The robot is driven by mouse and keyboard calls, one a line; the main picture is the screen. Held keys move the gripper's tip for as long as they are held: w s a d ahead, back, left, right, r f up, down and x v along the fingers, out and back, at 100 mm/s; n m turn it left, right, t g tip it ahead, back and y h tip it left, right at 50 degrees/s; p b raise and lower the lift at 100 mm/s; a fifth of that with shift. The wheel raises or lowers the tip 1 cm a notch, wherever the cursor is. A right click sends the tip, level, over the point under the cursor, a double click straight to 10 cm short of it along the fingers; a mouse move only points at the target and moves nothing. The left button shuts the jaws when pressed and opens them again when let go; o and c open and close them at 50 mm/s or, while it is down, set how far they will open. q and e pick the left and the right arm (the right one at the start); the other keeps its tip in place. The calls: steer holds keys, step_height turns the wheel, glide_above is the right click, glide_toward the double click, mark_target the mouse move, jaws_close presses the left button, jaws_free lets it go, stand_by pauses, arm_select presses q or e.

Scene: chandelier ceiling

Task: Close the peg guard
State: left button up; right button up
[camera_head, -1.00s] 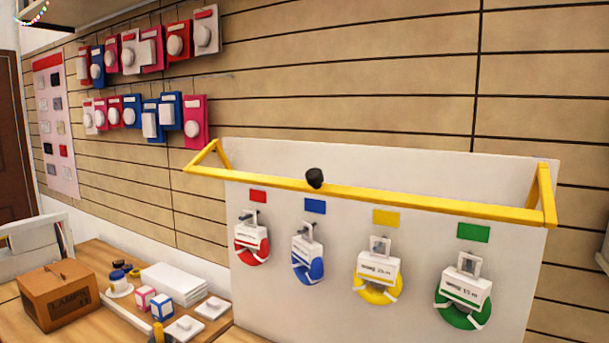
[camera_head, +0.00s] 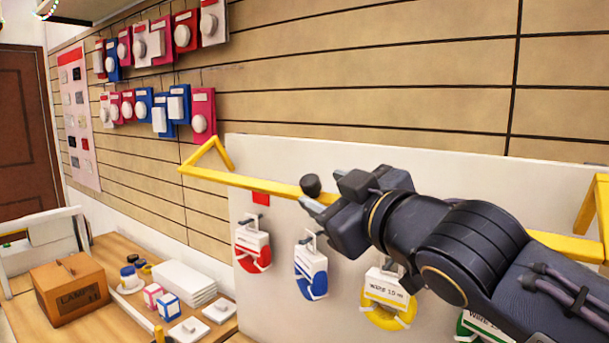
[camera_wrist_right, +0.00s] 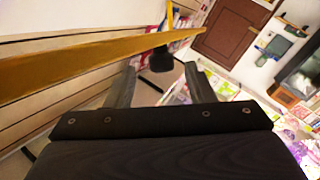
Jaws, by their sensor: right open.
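The peg guard is a yellow bar frame (camera_head: 250,185) standing out from the white board, above the hanging wire coils. A black knob (camera_head: 311,185) sits on its bar. My right gripper (camera_head: 325,192) is open at the knob, its fingertips close to it; I cannot tell whether they touch it. In the right wrist view the knob (camera_wrist_right: 161,60) is just beyond and between the two open fingers (camera_wrist_right: 155,88), and the yellow bar runs across the upper left. My left gripper is not in view.
Red (camera_head: 252,247), blue (camera_head: 311,268) and yellow (camera_head: 388,300) coils hang on the white board (camera_head: 290,150); a green one is mostly hidden.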

mark_target(303, 179)
steer(key=shift+w+a+r, duration=0.15)
steer(key=shift+w, duration=0.1)
steer(key=shift+w+a+r, duration=0.1)
steer(key=shift+w+a, duration=0.05)
steer(key=shift+a, duration=0.1)
steer(key=p+x, duration=0.2)
steer(key=x, duration=0.4)
steer(key=shift+w, duration=0.1)
jaws_close()
